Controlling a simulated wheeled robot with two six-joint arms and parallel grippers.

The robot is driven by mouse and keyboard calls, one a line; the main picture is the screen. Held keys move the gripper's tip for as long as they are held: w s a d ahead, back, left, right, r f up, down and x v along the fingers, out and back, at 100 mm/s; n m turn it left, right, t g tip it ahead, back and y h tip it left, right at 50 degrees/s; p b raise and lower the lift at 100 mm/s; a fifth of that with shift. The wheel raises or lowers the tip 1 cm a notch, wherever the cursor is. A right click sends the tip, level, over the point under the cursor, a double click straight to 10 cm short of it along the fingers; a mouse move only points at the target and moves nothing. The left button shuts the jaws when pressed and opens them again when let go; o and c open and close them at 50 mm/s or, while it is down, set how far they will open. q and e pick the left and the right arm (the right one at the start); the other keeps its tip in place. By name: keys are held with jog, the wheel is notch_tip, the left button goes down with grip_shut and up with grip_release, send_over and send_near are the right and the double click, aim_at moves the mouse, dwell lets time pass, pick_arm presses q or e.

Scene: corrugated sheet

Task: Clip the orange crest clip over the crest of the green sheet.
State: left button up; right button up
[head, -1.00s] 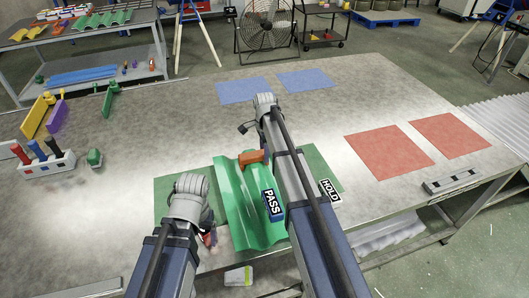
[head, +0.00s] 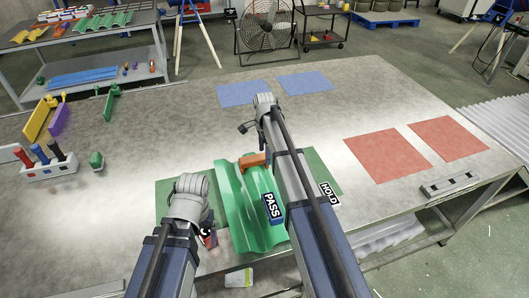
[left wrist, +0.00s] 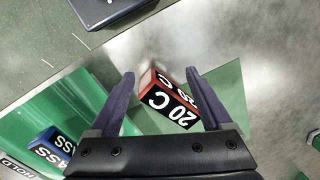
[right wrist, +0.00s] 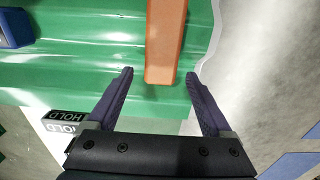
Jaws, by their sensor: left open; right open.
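The green corrugated sheet (head: 235,205) lies on a green mat near the table's front edge. The orange crest clip (head: 254,160) is at the sheet's far end. In the right wrist view, the clip (right wrist: 165,40) lies across the green ridges; I cannot tell whether it is seated on a crest. My right gripper (right wrist: 160,78) is open, its fingers either side of the clip's near end and apart from it. My left gripper (left wrist: 158,82) is open above a red and black block marked "20 C" (left wrist: 165,102), left of the sheet.
A blue PASS block (head: 272,208) sits on the sheet, and a HOLD label (head: 328,193) lies to its right. A white holder (head: 50,167) with coloured handles stands at left. Red mats (head: 388,153) and blue mats (head: 244,92) lie on open table.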

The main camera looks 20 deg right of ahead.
notch_tip(320, 180, up, 6)
jog(key=p, duration=0.5)
pick_arm(q)
notch_tip(320, 180, up, 6)
jog(key=shift+f, duration=0.1)
jog(key=shift+f, duration=0.1)
pick_arm(e)
jog(key=shift+f, duration=0.2)
pick_arm(q)
notch_tip(320, 180, down, 8)
jog(key=b, duration=0.7)
jog(key=shift+r+b, duration=0.25)
jog(key=shift+b, duration=0.1)
pick_arm(e)
notch_tip(320, 180, down, 7)
jog(key=shift+f, duration=0.2)
pick_arm(q)
jog(key=shift+f, duration=0.15)
pick_arm(e)
jog(key=shift+f, duration=0.15)
